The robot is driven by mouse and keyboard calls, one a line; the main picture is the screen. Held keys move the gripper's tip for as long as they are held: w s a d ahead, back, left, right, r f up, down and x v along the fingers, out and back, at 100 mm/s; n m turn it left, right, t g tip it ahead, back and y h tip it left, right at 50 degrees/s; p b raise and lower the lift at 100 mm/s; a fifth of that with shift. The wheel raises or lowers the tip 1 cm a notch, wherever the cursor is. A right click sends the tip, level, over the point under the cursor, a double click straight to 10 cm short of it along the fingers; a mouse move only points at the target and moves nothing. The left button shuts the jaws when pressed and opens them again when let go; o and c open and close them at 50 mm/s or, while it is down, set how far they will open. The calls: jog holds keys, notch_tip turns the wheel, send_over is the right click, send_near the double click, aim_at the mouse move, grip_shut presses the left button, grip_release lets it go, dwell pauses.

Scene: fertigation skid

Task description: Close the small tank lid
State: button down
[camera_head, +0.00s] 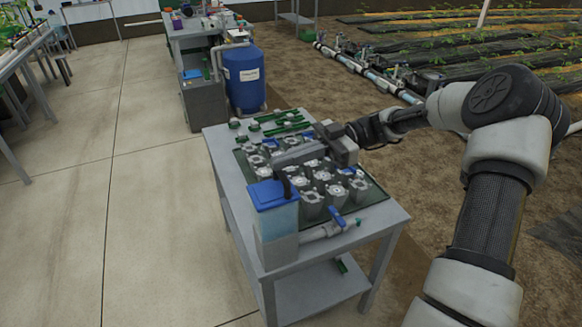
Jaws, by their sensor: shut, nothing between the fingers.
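The small tank (277,232) is a translucent, bluish box at the front left corner of the grey table. Its blue lid (265,197) lies across the top. I cannot tell whether the lid is fully seated or slightly raised. My gripper (287,190) reaches in from the right over the table, with its dark fingers shut and empty at the right part of the lid. Whether the fingertips touch the lid or hang just above it is unclear. My gripper's body hides part of the table behind the tank.
Several grey valve-like fittings (311,199) stand on a dark mat right of the tank. A pipe with a blue-handled valve (337,216) lies along the front. Green parts (285,122) lie at the back. A large blue barrel (246,80) stands beyond. The floor left is clear.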

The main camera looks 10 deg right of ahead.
jog(key=shift+w+d+f+b, duration=0.15)
jog(key=shift+d+f+b, duration=0.15)
jog(key=shift+f, duration=0.25)
jog(key=shift+d+f+b, duration=0.4)
jog(key=shift+f+b, duration=0.25)
jog(key=shift+b, duration=0.3)
